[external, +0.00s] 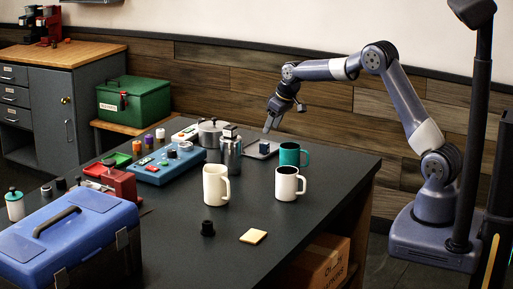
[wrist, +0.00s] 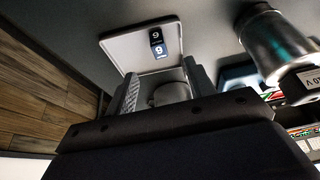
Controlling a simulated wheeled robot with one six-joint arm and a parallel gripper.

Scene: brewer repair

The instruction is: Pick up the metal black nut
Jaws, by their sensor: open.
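My gripper (external: 268,128) is at the back of the dark table, above the grey tray (external: 250,150). In the wrist view my gripper (wrist: 160,73) has its two fingers apart, with the tray (wrist: 115,43) beyond them. A rounded grey shape (wrist: 172,94) shows between the fingers; I cannot tell whether it is a loose part or what it rests on. A small black ribbed piece (external: 207,229), possibly the black nut, stands on the table's front part, well away from my gripper. It does not show in the wrist view.
A dark blue block (external: 264,147) sits on the tray. A teal mug (external: 291,156), two white mugs (external: 287,185) and a metal canister (external: 231,155) stand nearby. A blue toolbox (external: 70,238) is at front left.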

